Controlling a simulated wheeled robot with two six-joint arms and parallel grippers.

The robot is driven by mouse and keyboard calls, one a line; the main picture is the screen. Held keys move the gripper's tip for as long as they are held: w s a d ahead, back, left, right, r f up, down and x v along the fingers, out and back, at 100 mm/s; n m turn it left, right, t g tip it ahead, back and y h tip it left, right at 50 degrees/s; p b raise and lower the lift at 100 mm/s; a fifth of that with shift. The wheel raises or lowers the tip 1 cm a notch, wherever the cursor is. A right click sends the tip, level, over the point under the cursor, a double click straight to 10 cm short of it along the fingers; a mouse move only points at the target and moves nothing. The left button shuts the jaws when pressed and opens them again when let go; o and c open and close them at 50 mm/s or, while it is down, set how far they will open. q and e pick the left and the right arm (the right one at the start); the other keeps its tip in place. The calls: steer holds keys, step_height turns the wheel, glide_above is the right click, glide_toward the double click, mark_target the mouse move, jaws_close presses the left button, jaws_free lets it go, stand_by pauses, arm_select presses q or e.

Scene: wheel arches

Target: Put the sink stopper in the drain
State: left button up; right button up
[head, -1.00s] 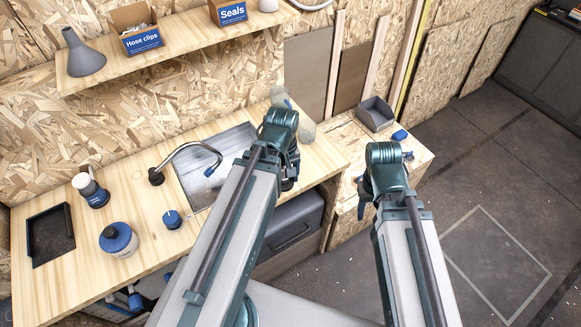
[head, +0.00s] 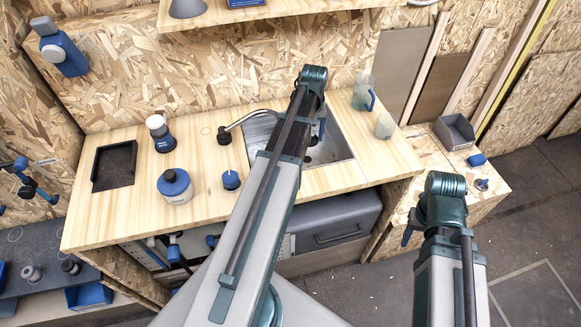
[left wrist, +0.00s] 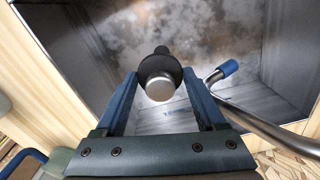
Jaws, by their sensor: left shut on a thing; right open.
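My left gripper (left wrist: 159,82) is shut on the sink stopper (left wrist: 159,90), a dark disc with a silver knob and a dark stem pointing away from the wrist camera. The gripper holds it over the grey metal sink (left wrist: 212,35). In the head view the left gripper (head: 321,127) is over the sink (head: 340,148), partly behind my own arm, and I cannot make out the stopper there. I cannot clearly pick out the drain in either view. My right gripper (head: 409,228) is open and empty, off the bench's right side, mostly hidden by its wrist.
A curved faucet (head: 240,122) reaches over the sink; its blue tip (left wrist: 228,68) is close right of the stopper. On the bench are a blue-lidded jar (head: 175,187), a blue knob (head: 231,180) and a white-topped bottle (head: 160,133).

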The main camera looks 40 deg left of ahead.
mark_target(307, 160)
arm_select(q)
steer(key=shift+w+a+f, duration=0.1)
steer(key=shift+a, duration=0.2)
step_height(307, 160, down, 10)
steer(key=b, duration=1)
steer(key=shift+f, duration=0.2)
steer(key=o, duration=1.5)
steer(key=shift+r, duration=0.1)
steer(key=shift+r, duration=0.1)
step_height(307, 160, up, 12)
steer(key=p, duration=1.2)
steer(key=shift+r, duration=0.15)
